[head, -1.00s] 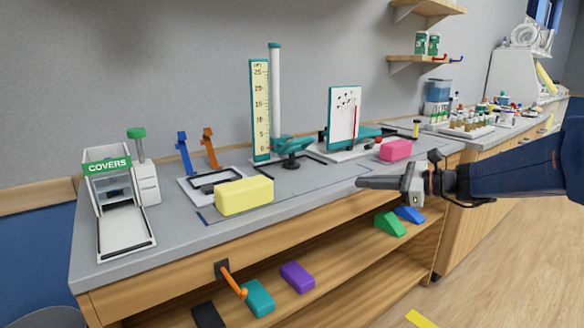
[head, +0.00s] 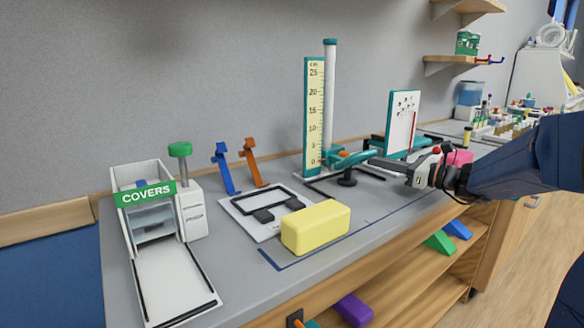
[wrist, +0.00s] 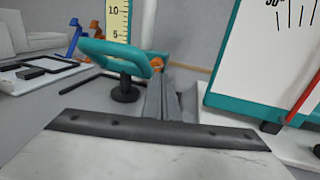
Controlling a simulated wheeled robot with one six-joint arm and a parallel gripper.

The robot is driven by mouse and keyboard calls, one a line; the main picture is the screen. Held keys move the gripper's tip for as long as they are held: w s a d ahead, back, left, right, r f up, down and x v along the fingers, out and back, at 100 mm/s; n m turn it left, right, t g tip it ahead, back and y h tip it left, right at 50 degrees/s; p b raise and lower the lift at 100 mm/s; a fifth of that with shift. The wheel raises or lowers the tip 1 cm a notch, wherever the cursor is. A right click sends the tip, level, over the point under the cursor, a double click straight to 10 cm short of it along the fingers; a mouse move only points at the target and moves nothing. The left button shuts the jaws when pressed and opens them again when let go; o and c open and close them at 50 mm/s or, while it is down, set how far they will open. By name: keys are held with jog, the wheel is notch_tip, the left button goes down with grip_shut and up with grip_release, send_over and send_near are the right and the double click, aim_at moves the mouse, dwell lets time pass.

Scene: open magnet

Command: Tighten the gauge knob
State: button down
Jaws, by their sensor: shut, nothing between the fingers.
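The height gauge stands against the wall: a cream scale (head: 314,115) marked in cm beside a white post (head: 330,95) with a teal top. A teal carriage with a loop-shaped arm (head: 352,158) sits low on the post. A black round-footed piece (head: 347,178) is under the loop; it also shows in the wrist view (wrist: 125,91). An orange part (wrist: 157,57) shows behind the loop, partly covered; I cannot tell which piece is the knob. My gripper (head: 374,162) is shut and empty, just right of the loop; its fingers (wrist: 168,90) point toward the post.
A white angle board (head: 403,120) with a red pointer stands close on the right. A yellow block (head: 316,228), a tray with black frame (head: 244,220) and a COVERS dispenser (head: 145,194) are left. Bare bench lies in front.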

jog(key=shift+w+d+x, duration=0.2)
jog(key=shift+x, duration=0.95)
jog(key=shift+w+d+x, duration=0.15)
jog(key=shift+w+x, duration=0.05)
jog(key=shift+x, duration=0.95)
jog(key=shift+w+d+x, duration=0.2)
jog(key=shift+w+x, duration=0.05)
jog(key=shift+x, duration=0.9)
jog(key=shift+s+a, duration=0.15)
jog(key=shift+a, duration=0.05)
jog(key=shift+f, duration=0.2)
jog(key=shift+d, duration=0.1)
jog(key=shift+w+d, duration=0.25)
jog(key=shift+d, duration=0.05)
jog(key=shift+s+d, duration=0.6)
jog(key=shift+s, duration=0.2)
jog(key=shift+s+d, duration=0.55)
jog(key=shift+s, duration=0.3)
jog(key=shift+s+d, duration=0.6)
jog(key=shift+s, duration=0.2)
